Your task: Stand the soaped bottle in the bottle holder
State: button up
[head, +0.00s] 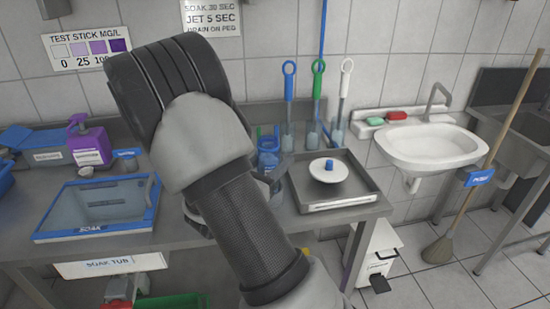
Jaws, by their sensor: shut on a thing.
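My arm crosses the middle of the head view and hides most of the work at the bench. A small grey part of my gripper (275,181) shows just right of the arm, over the bench between the arm and the grey tray. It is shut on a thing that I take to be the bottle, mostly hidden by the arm. A blue frame-like item (268,142), perhaps the bottle holder, stands just behind the gripper near the wall. I cannot tell whether the bottle touches it or is upright.
The blue-rimmed soak tub (146,222) lies left, with a purple bottle (90,143) behind it. A grey tray (372,184) holds a white disc with a blue knob (329,166). A sink (425,145) and broom (500,145) are right.

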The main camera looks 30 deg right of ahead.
jog(key=shift+f, duration=0.55)
jog(key=shift+f+b, duration=0.3)
jog(key=shift+b, duration=0.2)
dwell(0.4)
jog(key=o, duration=1.9)
jog(key=p+v, duration=0.1)
jog(key=v, duration=0.9)
jog(key=shift+a, duration=0.15)
